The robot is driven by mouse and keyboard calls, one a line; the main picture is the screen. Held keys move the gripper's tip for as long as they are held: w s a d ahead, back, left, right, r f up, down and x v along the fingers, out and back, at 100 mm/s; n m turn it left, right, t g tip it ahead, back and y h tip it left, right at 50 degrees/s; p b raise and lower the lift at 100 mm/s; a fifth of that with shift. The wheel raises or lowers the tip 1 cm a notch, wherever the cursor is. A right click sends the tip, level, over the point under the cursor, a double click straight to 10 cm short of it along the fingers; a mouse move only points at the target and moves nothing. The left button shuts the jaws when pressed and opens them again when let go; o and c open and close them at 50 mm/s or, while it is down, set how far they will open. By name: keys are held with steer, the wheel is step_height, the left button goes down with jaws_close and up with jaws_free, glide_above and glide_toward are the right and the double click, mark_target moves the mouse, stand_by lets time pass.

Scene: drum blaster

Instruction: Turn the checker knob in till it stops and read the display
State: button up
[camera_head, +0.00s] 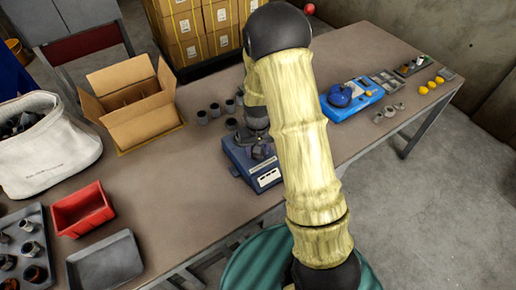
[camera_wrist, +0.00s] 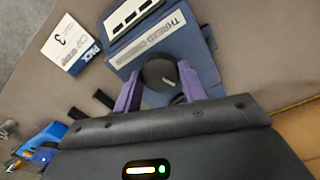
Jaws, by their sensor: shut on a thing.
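The thread checker is a blue box (camera_head: 240,165) on the table in the head view, partly behind my arm. In the wrist view its blue body (camera_wrist: 206,68) shows a white label strip reading "THREAD" and a pale display panel (camera_wrist: 133,14) with dark windows, too small and cut off to read. Its round black knob (camera_wrist: 158,72) has a pale mark and sits between my gripper's purple fingers. My gripper (camera_wrist: 159,82) is shut on the knob, one finger on each side. The knob's lower side is partly hidden by the gripper.
Several grey cups (camera_head: 215,110) stand just left of the checker. A blue device (camera_head: 352,98) lies to the right. An open cardboard box (camera_head: 132,103), a red bin (camera_head: 82,209) and a grey tray (camera_head: 104,262) are on the left. A white card (camera_wrist: 70,45) lies beside the checker.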

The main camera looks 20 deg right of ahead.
steer(key=shift+w+m+p, duration=0.1)
steer(key=shift+m+p, duration=0.3)
steer(key=shift+m, duration=1.5)
steer(key=o, duration=1)
steer(key=shift+r, duration=0.15)
step_height(320, 180, up, 17)
steer(key=shift+r, duration=0.1)
